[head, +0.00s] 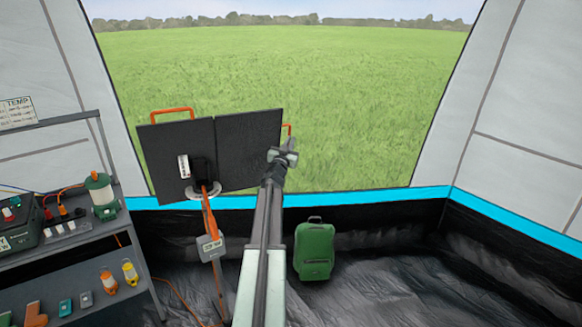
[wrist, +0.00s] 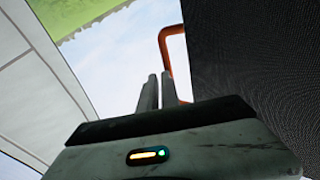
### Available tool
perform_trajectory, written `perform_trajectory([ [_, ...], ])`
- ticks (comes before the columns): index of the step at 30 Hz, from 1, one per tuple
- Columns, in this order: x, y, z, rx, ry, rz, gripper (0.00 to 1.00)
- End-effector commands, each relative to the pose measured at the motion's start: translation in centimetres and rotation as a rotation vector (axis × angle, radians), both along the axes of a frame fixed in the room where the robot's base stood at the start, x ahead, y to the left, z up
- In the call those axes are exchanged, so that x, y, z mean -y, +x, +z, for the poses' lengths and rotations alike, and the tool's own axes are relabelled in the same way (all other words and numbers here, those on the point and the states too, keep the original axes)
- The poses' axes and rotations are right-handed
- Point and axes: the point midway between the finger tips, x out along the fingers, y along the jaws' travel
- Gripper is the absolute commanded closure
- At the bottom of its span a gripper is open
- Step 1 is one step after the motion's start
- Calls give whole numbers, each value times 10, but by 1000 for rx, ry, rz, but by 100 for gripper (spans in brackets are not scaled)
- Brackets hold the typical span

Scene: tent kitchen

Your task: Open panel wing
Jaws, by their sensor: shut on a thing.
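The dark folding panel stands on an orange pole in front of the tent opening. Its left half (head: 165,150) carries an orange handle (head: 172,111) on top. The right half, the wing (head: 248,145), stands out to the right, side by side with the left half at a slight angle. An orange side handle (head: 289,127) sits on the wing's right edge. My gripper (head: 286,153) is shut on this side handle at that edge. In the wrist view the fingers (wrist: 159,88) meet the lower part of the side handle (wrist: 164,42), with the dark wing (wrist: 255,65) to the right.
A grey shelf (head: 75,247) with lanterns and small devices stands at the left. A grey box (head: 211,247) hangs on the pole and a cable lies on the floor. The floor further right is clear.

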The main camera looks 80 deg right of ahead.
Motion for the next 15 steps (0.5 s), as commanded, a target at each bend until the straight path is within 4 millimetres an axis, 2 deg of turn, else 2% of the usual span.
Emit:
perform_trajectory([
  [4, -21, -4, -9, 0, 1, 2, 100],
  [7, -47, -8, -19, -2, 3, 7, 100],
  [15, -105, -35, -37, -2, 4, 6, 100],
])
